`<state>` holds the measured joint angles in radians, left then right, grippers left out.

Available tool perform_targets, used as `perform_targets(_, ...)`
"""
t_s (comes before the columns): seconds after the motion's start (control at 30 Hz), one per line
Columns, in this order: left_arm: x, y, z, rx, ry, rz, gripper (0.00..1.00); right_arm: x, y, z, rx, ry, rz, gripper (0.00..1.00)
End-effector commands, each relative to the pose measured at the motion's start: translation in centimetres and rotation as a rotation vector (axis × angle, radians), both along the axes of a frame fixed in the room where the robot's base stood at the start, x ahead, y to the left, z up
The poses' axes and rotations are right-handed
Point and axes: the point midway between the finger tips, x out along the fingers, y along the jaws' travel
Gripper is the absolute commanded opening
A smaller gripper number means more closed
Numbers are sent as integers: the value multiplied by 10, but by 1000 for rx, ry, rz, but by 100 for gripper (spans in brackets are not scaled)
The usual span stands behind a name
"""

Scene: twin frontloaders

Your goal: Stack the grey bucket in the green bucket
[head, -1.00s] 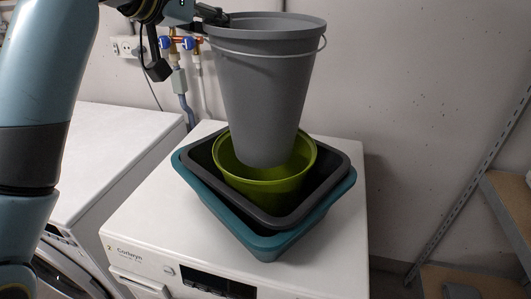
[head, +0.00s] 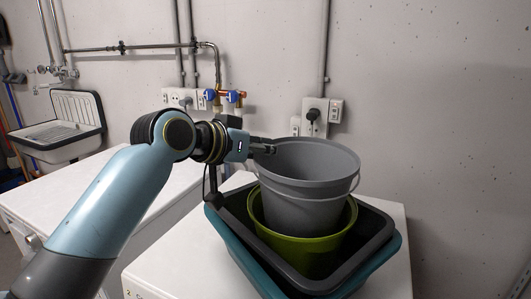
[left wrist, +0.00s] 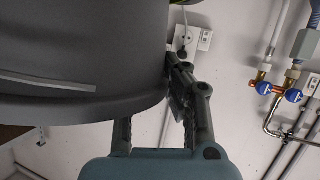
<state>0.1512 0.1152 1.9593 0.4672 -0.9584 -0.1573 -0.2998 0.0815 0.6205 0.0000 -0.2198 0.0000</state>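The grey bucket (head: 305,200) stands almost upright with its lower part inside the green bucket (head: 300,252). Whether its bottom rests on the green bucket's floor is hidden. My left gripper (head: 264,149) is at the left side of the grey bucket's rim. In the left wrist view the gripper (left wrist: 160,95) has one finger outside against the grey bucket's wall (left wrist: 75,60); the other goes out of sight behind the rim. It looks shut on the rim. My right gripper is not in view.
The green bucket sits in a dark grey tub (head: 375,240), nested in a teal tub (head: 389,262) on a white washing machine (head: 170,270). Another white machine (head: 65,205) stands at left. Pipes with blue valves (head: 222,97) and sockets (head: 318,112) are on the wall behind.

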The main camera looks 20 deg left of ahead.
Motion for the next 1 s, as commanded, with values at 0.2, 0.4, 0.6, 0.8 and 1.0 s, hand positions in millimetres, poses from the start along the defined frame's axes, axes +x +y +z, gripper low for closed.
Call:
perform_targets(0.2,0,0,-4,0,-3,0,0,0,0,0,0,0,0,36)
perform_targets(0.4,0,0,-7,-1,-2,0,0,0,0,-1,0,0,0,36)
perform_targets(0.6,0,0,-9,1,-1,0,20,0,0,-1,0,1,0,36)
perform_targets(0.8,0,0,-9,1,-1,0,29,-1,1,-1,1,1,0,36)
perform_targets(1.0,0,0,-4,1,-2,-1,29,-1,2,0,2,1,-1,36)
